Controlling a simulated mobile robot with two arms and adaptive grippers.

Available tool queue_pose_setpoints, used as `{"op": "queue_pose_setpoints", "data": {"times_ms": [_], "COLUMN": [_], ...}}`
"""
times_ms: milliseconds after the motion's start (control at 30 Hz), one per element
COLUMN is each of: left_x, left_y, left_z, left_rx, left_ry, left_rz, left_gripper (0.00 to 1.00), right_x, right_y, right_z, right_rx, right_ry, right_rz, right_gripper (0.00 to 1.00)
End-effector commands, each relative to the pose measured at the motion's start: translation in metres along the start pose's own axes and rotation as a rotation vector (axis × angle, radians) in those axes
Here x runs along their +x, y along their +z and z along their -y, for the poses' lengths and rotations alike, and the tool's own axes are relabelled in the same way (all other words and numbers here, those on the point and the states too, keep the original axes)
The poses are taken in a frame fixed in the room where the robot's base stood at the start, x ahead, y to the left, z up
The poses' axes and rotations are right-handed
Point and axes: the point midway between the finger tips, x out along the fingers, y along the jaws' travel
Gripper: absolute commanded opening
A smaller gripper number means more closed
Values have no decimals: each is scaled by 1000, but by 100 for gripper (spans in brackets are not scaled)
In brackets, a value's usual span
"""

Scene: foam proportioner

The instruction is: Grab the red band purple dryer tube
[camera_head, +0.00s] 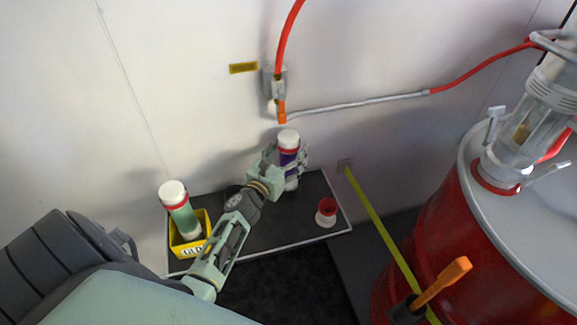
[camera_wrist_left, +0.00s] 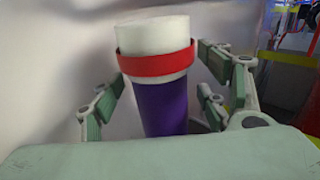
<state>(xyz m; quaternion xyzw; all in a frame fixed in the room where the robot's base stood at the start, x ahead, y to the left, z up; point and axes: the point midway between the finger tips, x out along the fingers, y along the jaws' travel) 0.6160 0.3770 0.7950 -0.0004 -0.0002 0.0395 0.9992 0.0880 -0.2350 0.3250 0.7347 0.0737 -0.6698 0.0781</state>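The purple dryer tube (camera_head: 289,158) has a white cap and a red band below it. It stands upright near the back of the dark shelf, close to the wall. My left gripper (camera_head: 284,161) is at the tube, with its fingers on either side of the purple body. In the left wrist view the tube (camera_wrist_left: 165,105) is between the fingers, below the red band (camera_wrist_left: 156,63). The fingers look spread, with a gap to the tube on both sides. The gripper partly hides the tube's lower part. My right gripper is not in view.
A green tube (camera_head: 179,212) with a white cap stands in a yellow bin (camera_head: 183,251) at the shelf's left. A small red-and-white piece (camera_head: 326,213) is on the dark shelf (camera_head: 275,230), right of the gripper. A red drum (camera_head: 450,235) stands at the right.

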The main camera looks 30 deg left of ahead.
Motion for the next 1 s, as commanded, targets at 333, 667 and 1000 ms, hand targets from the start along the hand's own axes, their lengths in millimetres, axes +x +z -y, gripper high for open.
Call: {"op": "queue_pose_setpoints", "data": {"times_ms": [333, 667, 1000], "left_x": [0, 0, 0], "left_y": [0, 0, 2], "left_z": [0, 0, 0], "left_rx": [1, 0, 0], "left_ry": [0, 0, -1], "left_rz": [0, 0, 3], "left_gripper": [36, 7, 0], "right_x": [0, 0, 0], "right_y": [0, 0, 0], "right_z": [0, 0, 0], "right_rx": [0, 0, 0], "right_ry": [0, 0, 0], "right_rz": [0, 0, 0], "right_gripper": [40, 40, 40]}}
